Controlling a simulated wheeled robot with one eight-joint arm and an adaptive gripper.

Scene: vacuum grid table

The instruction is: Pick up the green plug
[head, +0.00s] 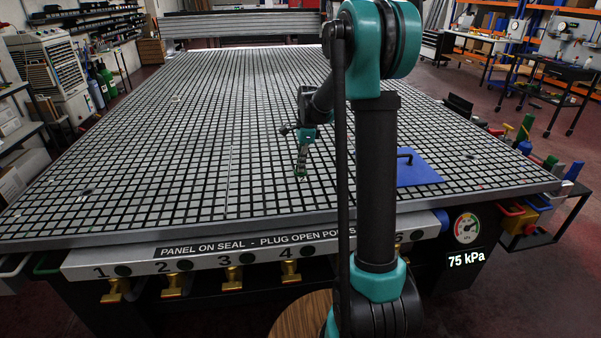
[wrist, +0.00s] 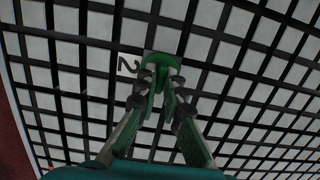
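The green plug (wrist: 160,68) shows in the wrist view beside a black number 2 on the grid table. Its rounded green top is visible; its lower part is hidden between the fingers. My gripper (wrist: 161,84) has its two fingertips close in on either side of the plug and appears shut on it. In the head view my gripper (head: 302,158) points down over the middle of the table, with a small green shape at its tips. I cannot tell whether the plug is seated in the table or clear of it.
The grid table (head: 150,160) is mostly bare around my gripper. A blue panel with a black handle (head: 418,172) lies to the right, partly behind my arm. Numbered ports with brass valves (head: 172,285) line the front edge. A gauge (head: 467,228) stands above a 75 kPa display.

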